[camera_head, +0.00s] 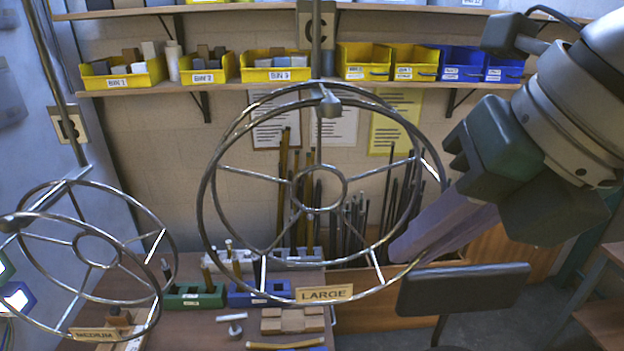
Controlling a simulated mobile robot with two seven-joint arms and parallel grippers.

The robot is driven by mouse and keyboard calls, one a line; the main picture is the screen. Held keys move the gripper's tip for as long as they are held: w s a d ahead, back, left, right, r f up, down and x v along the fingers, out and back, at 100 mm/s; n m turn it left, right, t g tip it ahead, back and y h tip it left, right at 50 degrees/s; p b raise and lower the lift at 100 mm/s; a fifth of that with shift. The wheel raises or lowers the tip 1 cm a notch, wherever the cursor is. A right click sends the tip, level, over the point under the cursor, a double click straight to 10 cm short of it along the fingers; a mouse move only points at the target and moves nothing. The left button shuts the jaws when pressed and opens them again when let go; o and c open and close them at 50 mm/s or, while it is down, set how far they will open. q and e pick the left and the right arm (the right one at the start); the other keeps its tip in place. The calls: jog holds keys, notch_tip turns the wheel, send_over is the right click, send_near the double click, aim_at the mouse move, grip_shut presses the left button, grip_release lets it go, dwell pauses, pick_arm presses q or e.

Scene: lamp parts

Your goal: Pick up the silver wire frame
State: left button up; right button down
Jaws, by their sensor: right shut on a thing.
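A large silver wire frame (204,225), two rings joined by spokes with a small ring at the hub, is in the middle of the view. Its top is at a metal peg (328,102) below the plate marked C; I cannot tell whether it still rests on it. My right gripper (402,252) comes in from the right and is shut on the frame's lower right rim. The fingers hide a little of the rim. A similar, smaller wire frame (170,238) hangs at the left. My left gripper is not in view.
A shelf (230,87) with yellow bins (120,78) and blue bins (462,72) runs behind. Below are a workbench (190,325) with small parts, a sign reading LARGE (324,293), upright rods (345,225) and a dark panel (465,290) at lower right.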

aim_at(434, 146)
notch_tip(434, 146, up, 10)
jog(key=p, duration=0.6)
jog(key=shift+p, duration=0.3)
jog(key=shift+s+f, duration=0.1)
